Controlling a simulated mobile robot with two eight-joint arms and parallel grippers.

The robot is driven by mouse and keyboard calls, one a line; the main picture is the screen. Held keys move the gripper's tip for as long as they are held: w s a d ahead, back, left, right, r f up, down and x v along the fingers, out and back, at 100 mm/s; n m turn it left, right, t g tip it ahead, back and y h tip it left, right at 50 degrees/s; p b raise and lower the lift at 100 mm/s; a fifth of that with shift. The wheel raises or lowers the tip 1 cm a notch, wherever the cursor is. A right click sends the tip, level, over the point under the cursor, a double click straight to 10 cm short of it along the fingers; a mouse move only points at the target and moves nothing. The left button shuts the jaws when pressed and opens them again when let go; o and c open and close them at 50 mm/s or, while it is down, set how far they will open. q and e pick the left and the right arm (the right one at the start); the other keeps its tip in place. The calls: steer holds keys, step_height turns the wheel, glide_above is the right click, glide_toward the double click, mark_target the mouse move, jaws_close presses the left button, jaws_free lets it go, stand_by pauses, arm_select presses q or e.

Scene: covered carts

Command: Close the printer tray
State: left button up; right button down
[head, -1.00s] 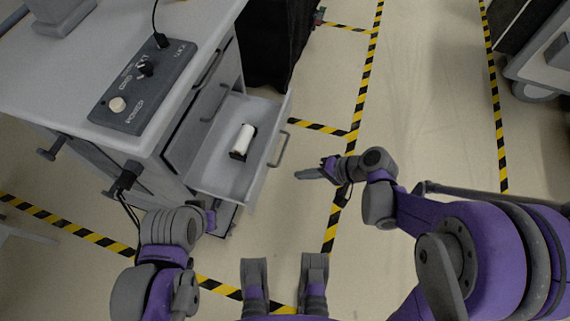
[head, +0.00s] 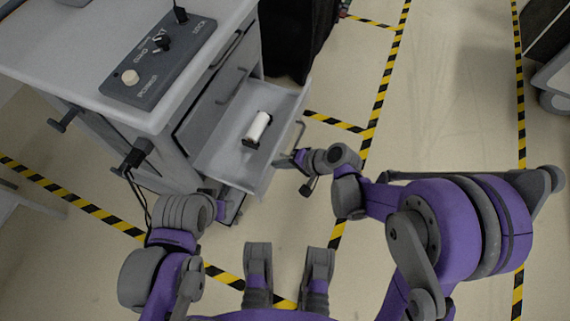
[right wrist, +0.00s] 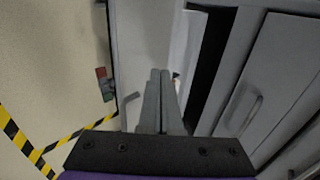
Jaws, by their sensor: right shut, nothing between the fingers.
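The printer tray (head: 215,148) is a grey drawer pulled out from the cart's front. A white roll with dark ends (head: 258,128) lies in it. My right gripper (head: 283,163) is shut and empty, just outside the tray's front panel, near its handle (head: 297,133). In the right wrist view the shut fingers (right wrist: 160,98) point at the pale panel (right wrist: 140,40); I cannot tell if they touch it. My left gripper (head: 230,200) is low beside the cart, below the tray, mostly hidden by its own arm and the tray.
The grey cart (head: 70,45) carries a control box (head: 160,65) with knobs. A black covered cart (head: 295,40) stands behind.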

arm_select(q)
steer(key=shift+d+f+b, duration=0.15)
steer(key=shift+f+b, duration=0.3)
steer(key=shift+f, duration=0.1)
arm_select(e)
steer(key=w+a, duration=0.3)
steer(key=a, duration=0.6)
steer(key=w+a, duration=0.3)
steer(key=a, duration=0.7)
steer(key=shift+w+a+r, duration=0.1)
steer(key=shift+w, duration=0.05)
